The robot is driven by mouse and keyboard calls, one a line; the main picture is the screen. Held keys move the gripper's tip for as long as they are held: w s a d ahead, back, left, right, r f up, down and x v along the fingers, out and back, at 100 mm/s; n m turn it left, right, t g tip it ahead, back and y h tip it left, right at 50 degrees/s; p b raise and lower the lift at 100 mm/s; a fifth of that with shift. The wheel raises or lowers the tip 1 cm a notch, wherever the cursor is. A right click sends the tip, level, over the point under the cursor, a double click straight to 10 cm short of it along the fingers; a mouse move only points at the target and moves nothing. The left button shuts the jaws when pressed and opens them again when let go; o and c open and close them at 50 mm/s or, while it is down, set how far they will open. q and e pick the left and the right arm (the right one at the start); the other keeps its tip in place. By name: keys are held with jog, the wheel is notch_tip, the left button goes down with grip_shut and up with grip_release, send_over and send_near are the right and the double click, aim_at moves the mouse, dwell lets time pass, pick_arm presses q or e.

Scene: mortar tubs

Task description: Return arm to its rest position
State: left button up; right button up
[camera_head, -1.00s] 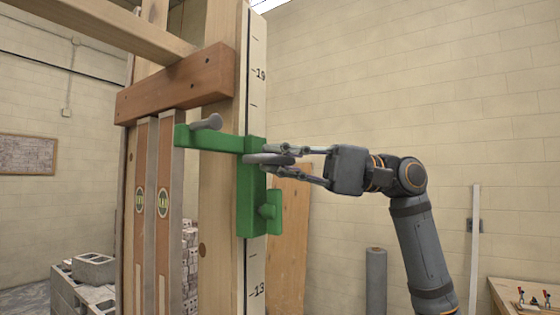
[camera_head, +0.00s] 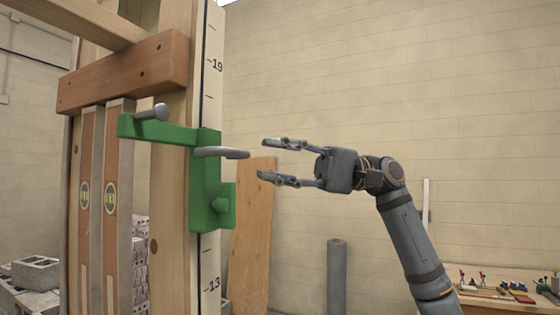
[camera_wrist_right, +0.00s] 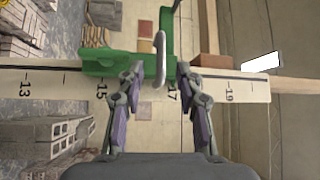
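My right gripper (camera_head: 268,159) is open and empty, with clear space between its fingertips and the green slider (camera_head: 207,185) to its left. The gripper also shows in the right wrist view (camera_wrist_right: 159,72), its two fingers spread. The slider sits on a white upright scale (camera_head: 214,100) with black numbers. A grey handle (camera_head: 221,153) sticks out from the slider toward my gripper, and it shows in the wrist view (camera_wrist_right: 160,55) ahead of the fingers. My left gripper is not in view.
A wooden post frame with a brown crosspiece (camera_head: 130,72) and two spirit levels (camera_head: 118,200) stands at the left. A plank (camera_head: 252,230) and a grey roll (camera_head: 338,275) stand behind my arm. A tool bench (camera_head: 490,303) is at lower right.

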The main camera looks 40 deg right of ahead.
jog(key=shift+s+d, duration=0.1)
jog(key=shift+d, duration=0.1)
jog(key=shift+a, duration=0.1)
dwell(0.4)
